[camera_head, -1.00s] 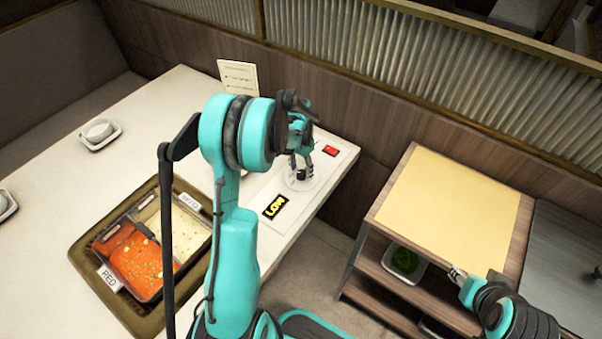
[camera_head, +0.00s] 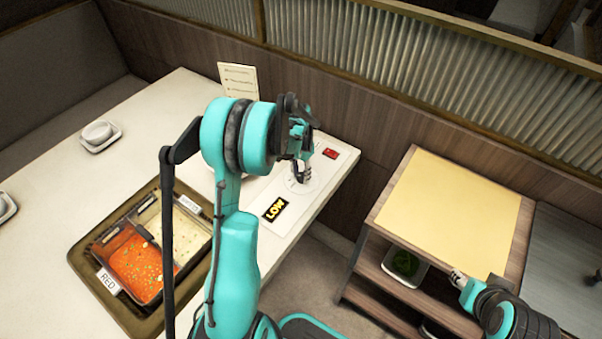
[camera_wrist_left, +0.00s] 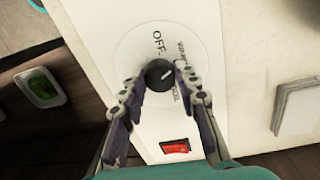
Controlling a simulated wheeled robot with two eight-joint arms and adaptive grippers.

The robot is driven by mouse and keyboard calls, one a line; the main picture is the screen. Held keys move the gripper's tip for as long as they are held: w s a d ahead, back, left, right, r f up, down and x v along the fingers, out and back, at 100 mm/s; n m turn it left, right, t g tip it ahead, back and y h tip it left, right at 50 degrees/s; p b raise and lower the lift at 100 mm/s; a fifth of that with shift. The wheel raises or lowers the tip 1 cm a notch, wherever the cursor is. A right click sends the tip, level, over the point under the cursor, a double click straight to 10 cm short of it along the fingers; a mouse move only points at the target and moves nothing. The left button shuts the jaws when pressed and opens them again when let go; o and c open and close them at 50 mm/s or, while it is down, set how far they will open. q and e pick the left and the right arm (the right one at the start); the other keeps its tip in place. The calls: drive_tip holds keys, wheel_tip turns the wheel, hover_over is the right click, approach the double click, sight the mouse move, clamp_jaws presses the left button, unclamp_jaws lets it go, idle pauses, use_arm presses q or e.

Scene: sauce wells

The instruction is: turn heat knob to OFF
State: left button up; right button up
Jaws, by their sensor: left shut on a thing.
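The heat knob (camera_wrist_left: 159,73) is small, round and black, with a pale pointer line, on a white dial disc printed with OFF and other words that are partly hidden. The line points to the upper right in the left wrist view, not straight at OFF. My left gripper (camera_wrist_left: 160,80) is shut on the knob, a finger on each side; in the head view it (camera_head: 303,176) is low over the dial at the table's right end.
A red switch (camera_wrist_left: 175,146) sits on the same panel. A brown tray (camera_head: 77,262) holds the red and white soups left of my arm. A menu card (camera_head: 238,80) stands behind. A shelf unit (camera_head: 450,210) is at the right, with a gap before the table.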

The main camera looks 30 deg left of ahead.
sight(299, 176)
use_arm(q)
drive_tip(key=n, duration=0.4)
drive_tip(key=shift+n, duration=2.6)
drive_tip(key=o, duration=1.2)
drive_tip(key=shift+c, duration=0.2)
wheel_tip(299, 176, up, 12)
drive_tip(key=shift+s+a, duration=0.2)
drive_tip(key=shift+s, duration=0.05)
